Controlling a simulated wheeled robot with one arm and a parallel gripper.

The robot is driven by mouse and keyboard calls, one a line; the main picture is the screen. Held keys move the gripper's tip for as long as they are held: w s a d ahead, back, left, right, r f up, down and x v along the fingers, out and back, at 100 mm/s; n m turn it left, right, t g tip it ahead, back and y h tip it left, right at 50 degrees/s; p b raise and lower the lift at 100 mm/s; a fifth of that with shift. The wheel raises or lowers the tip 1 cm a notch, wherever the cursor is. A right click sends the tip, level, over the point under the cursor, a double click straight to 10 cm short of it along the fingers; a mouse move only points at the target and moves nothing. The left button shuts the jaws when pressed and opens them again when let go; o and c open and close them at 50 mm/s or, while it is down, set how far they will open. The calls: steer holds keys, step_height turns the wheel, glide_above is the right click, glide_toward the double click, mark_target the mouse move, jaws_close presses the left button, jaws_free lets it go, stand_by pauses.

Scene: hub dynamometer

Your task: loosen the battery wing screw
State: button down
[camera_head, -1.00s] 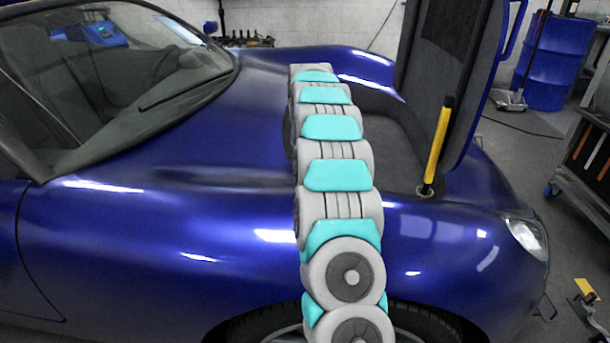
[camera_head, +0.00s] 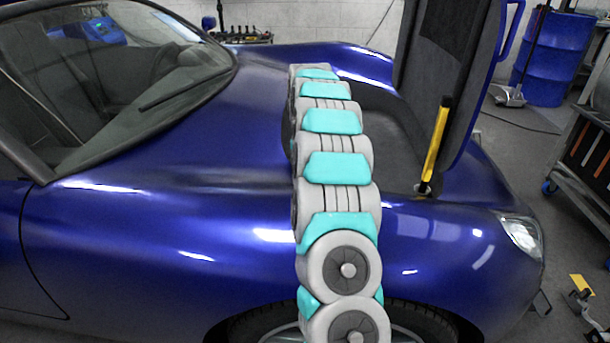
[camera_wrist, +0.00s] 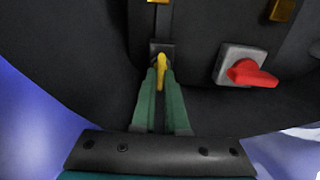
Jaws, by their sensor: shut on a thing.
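The battery wing screw (camera_wrist: 161,66) shows in the wrist view as a small yellow piece in front of a dark block in the black compartment. My gripper (camera_wrist: 160,76) has green fingers, and their tips are shut on the yellow piece from both sides. The lower part of the screw is hidden between the fingers. In the head view, my arm reaches over the blue car's fender into the open front compartment (camera_head: 390,128). My gripper and the screw are hidden there.
A red rotary switch (camera_wrist: 252,76) on a grey plate sits right of the fingers. A brass-coloured piece (camera_wrist: 282,9) shows above it. The raised lid (camera_head: 440,60) and a yellow-and-black strut (camera_head: 436,145) stand right of my arm. A tool cart (camera_head: 585,150) is at the right.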

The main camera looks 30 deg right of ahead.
steer(key=shift+r, duration=0.1)
stand_by(0.4)
steer(key=c, duration=0.9)
jaws_free()
steer(key=shift+c, duration=0.2)
steer(key=shift+r+b, duration=0.3)
steer(key=shift+r, duration=3.55)
